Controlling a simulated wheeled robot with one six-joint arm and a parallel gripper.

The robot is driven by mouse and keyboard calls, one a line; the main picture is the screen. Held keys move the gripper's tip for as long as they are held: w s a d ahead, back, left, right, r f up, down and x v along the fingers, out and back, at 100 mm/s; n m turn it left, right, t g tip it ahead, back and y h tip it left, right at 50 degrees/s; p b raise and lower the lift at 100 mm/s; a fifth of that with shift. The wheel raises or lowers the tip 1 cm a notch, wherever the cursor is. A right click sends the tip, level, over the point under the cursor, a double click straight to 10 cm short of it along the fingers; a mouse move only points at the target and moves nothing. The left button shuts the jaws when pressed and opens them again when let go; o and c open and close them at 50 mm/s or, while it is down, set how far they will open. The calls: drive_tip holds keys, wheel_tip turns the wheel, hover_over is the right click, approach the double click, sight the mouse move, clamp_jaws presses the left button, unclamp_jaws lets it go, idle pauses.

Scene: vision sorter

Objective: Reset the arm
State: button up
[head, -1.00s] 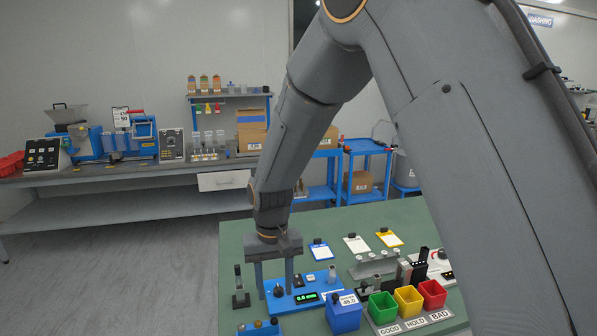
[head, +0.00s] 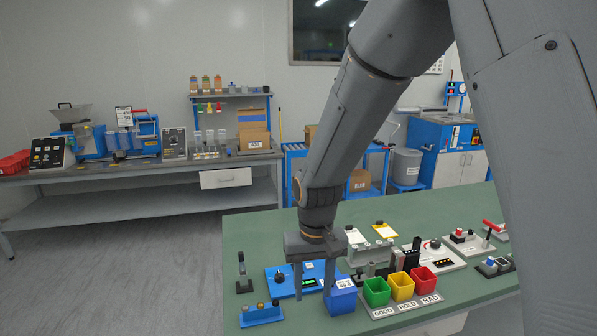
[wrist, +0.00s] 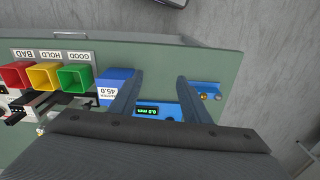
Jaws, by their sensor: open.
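My gripper (head: 313,284) points down over the green work table (head: 240,240), its two fingers apart with nothing seen between them. In the head view it hangs above the blue measuring device (head: 281,283) with a lit green display, just left of the blue box (head: 341,298). The wrist view also shows my open gripper (wrist: 158,92), with the device's display (wrist: 147,111) reading 0.0 mm between the fingers and the blue box (wrist: 113,82) labelled 45.0 beside the left finger. How far the fingertips are above the device I cannot tell.
Green (head: 376,292), yellow (head: 401,286) and red (head: 424,280) bins stand right of the blue box, labelled GOOD, HOLD and BAD. A blue rack (head: 261,315) and a dark upright stand (head: 243,273) are at left. Panels and a lever fill the table's right.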

drive_tip(key=s+d+r+m, duration=0.2)
drive_tip(key=s+d, duration=1)
drive_tip(key=d, duration=0.4)
drive_tip(key=shift+s+t, duration=0.35)
drive_tip(key=shift+t, duration=0.05)
